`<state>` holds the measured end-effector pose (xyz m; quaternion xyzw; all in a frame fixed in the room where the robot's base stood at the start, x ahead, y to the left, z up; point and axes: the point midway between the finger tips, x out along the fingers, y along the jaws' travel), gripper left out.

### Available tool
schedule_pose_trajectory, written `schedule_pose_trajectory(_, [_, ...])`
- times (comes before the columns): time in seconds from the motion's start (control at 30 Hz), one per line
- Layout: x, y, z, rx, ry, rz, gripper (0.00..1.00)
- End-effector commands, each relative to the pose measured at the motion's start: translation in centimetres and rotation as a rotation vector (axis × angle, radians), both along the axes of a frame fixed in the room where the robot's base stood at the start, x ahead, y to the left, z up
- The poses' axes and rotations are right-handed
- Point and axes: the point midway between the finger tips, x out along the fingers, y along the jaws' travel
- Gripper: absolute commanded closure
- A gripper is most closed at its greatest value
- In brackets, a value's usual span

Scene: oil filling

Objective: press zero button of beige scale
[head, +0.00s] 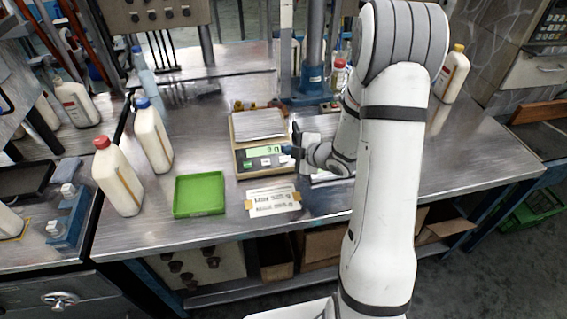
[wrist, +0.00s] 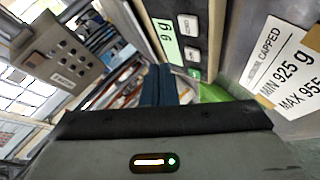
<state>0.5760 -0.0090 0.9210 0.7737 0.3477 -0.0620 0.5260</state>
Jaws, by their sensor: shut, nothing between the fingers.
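The beige scale (head: 241,157) stands on the metal bench with a flat weighing plate (head: 260,123) on top. Its lit green display (head: 264,151) seems to read 9 g, and buttons (head: 265,162) sit below it on the front panel. In the wrist view the display (wrist: 166,40) is sideways, with a white button (wrist: 188,25) that seems marked ZERO and another button (wrist: 192,54) beside it. My gripper (head: 288,150) is shut and empty at the right end of the scale's front. Its dark blue fingers (wrist: 158,82) appear close to the panel; contact cannot be told.
A green tray (head: 199,194) lies left of the scale. A label card (head: 272,200) with weight limits lies in front of it. White bottles (head: 118,178) stand at the left, and one bottle (head: 453,73) stands behind my arm. A blue column (head: 313,50) rises behind the scale.

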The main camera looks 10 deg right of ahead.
Motion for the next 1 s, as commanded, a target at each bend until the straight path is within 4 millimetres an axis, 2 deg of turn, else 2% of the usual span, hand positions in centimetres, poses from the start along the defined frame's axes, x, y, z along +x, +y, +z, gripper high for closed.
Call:
schedule_pose_trajectory(0.03, [0.3, 0.0, -1.3, 0.001, 0.003, 0.000, 1.00])
schedule_pose_trajectory(0.1, [0.6, 0.0, -2.3, 0.001, 0.000, 0.001, 1.00])
schedule_pose_trajectory(0.27, [1.2, 0.1, -3.5, -0.001, 0.000, 0.001, 1.00])
schedule_pose_trajectory(1.0, [1.3, 0.1, -3.6, -0.001, 0.001, 0.002, 1.00])
